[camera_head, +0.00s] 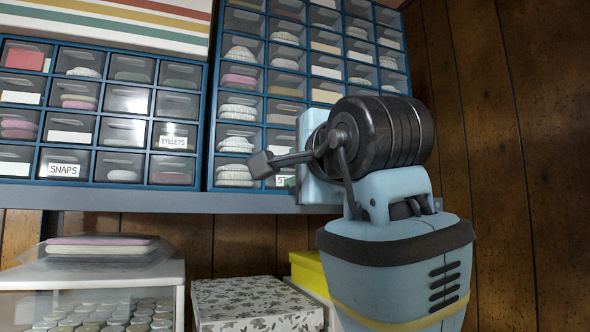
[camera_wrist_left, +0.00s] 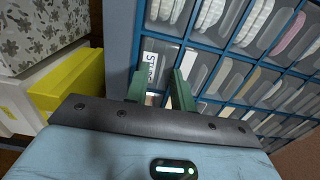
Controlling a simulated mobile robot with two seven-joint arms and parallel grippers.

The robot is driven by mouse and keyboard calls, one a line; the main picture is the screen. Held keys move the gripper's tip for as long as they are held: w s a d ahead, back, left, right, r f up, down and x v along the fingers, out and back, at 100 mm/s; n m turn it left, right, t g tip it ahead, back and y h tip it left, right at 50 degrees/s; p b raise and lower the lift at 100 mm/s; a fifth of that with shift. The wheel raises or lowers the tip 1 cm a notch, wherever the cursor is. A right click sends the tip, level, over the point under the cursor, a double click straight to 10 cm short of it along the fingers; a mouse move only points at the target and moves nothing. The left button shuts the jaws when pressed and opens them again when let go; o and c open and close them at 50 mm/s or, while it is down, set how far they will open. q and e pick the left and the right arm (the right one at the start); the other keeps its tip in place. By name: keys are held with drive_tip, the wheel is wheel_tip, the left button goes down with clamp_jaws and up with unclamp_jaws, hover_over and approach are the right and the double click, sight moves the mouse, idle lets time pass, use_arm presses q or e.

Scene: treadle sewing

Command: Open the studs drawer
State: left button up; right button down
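The studs drawer (camera_wrist_left: 151,70) is a small clear drawer with a white label in the blue drawer cabinet. It appears flush with its neighbours. In the head view only a sliver of its label (camera_head: 278,181) shows in the bottom row, beside my arm. My left gripper (camera_wrist_left: 162,68) has two dark green fingers standing apart, one on each side of the label area, with nothing visibly clamped. I cannot tell whether they touch the drawer. In the head view my left gripper (camera_head: 290,182) is mostly hidden behind its own wrist parts. My right gripper is not in view.
Drawers around it hold rolled trims; a second cabinet at left has drawers labelled snaps (camera_head: 64,170) and eyelets (camera_head: 173,142). Both stand on a grey shelf (camera_head: 180,202). Below are a floral box (camera_head: 255,302) and a yellow box (camera_head: 308,272). A wood wall closes the right.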

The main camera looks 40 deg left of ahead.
use_arm(q)
drive_tip(key=shift+d, duration=0.1)
clamp_jaws()
idle(1.3)
